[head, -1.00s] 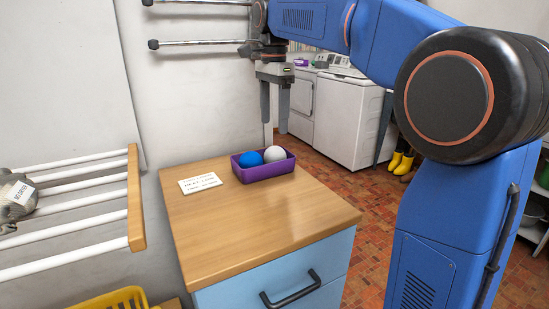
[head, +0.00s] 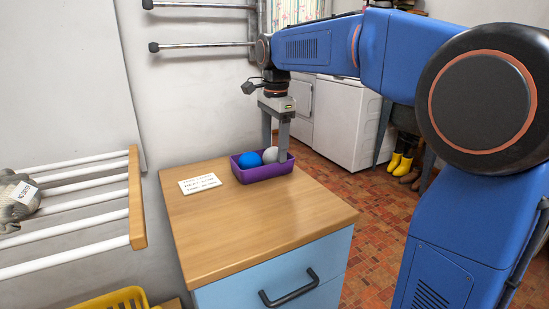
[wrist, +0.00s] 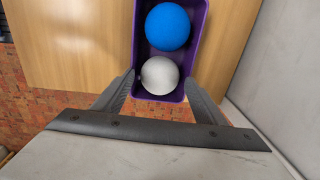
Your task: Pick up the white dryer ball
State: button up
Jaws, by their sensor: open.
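The white dryer ball (head: 270,155) sits in the right end of a purple tub (head: 262,173) on the wooden cabinet top. A blue ball (head: 250,160) lies beside it in the same tub. My gripper (head: 276,152) is lowered over the tub with its fingers pointing down. In the wrist view, the white ball (wrist: 160,75) lies between and just ahead of the two open fingers (wrist: 160,85). The fingers straddle the tub's end there. No grip on the ball shows. The head view partly hides the ball behind a finger.
A white card (head: 200,183) with writing lies left of the tub on the wooden top (head: 255,225). The wall stands close behind the cabinet. A drying rack (head: 85,190) is at left and a yellow basket (head: 112,299) at lower left. The front of the top is clear.

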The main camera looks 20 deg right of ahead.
aim_at(274, 148)
jog(key=f, duration=0.3)
jog(key=shift+s+f+g, duration=0.2)
jog(key=shift+f+g, duration=0.05)
jog(key=shift+g, duration=0.15)
grip_shut()
jog(key=shift+r, duration=0.1)
jog(key=shift+w+a+r, duration=0.1)
jog(key=shift+w+r, duration=0.05)
jog(key=shift+r, duration=0.2)
jog(key=r, duration=0.5)
jog(key=w+r, duration=0.1)
jog(key=r, duration=0.1)
jog(key=shift+r, duration=0.3)
jog(key=shift+s+r, duration=0.15)
jog(key=shift+r, duration=0.4)
